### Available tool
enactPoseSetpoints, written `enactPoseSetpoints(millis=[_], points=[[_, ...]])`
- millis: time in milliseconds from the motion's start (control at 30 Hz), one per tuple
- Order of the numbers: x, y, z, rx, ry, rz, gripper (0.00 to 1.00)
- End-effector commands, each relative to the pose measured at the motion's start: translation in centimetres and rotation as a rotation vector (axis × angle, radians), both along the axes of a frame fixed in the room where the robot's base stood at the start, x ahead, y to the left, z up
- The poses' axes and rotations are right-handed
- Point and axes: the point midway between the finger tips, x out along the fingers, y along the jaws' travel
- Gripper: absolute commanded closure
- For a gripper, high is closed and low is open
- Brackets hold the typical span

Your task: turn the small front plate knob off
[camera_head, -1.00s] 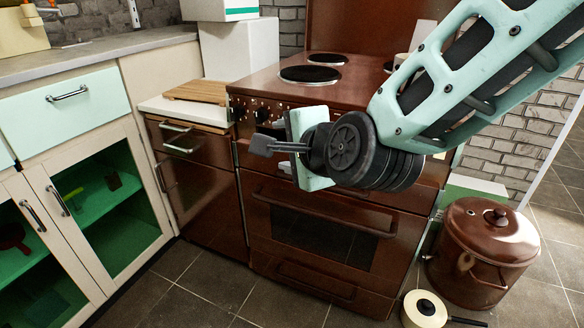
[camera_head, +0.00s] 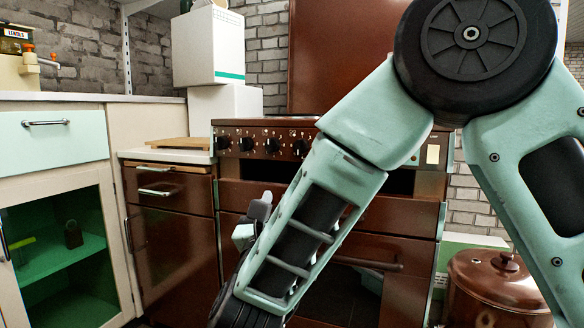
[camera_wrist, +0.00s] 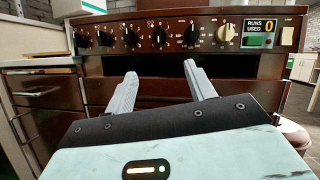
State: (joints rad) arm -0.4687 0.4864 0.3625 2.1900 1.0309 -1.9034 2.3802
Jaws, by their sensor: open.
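The brown stove's control panel (camera_head: 262,141) carries a row of dark knobs and also shows across the top of the wrist view (camera_wrist: 145,36). In the wrist view several black knobs, one of them at the middle (camera_wrist: 158,35), stand left of a larger cream knob (camera_wrist: 228,33). The labels are too small to tell which one is the small front plate knob. My gripper (camera_wrist: 163,76) is open and empty, its two grey fingers apart and below the knob row, touching no knob. In the head view my gripper (camera_head: 262,206) is partly hidden by my arm, which also covers the panel's right part.
A cabinet with a wooden board (camera_head: 178,143) on its top stands left of the stove. White boxes (camera_head: 208,45) are stacked behind it. A brown pot (camera_head: 497,280) stands on the right. A "RUNS USED 0" display (camera_wrist: 260,26) sits right of the cream knob.

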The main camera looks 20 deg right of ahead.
Motion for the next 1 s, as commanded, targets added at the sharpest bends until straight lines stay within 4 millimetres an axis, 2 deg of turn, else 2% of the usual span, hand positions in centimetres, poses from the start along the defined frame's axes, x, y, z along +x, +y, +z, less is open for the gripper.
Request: enactPoseSetpoints(millis=[167, 700, 1000], points=[[2.0, -1.2, 1.0, 0.001, -0.003, -0.004, 0.45], [11.1, -5.8, 5.0, -0.001, -0.001, -0.001, 0.45], [13.7, -7.1, 6.4, -0.002, 0.002, 0.001, 0.45]])
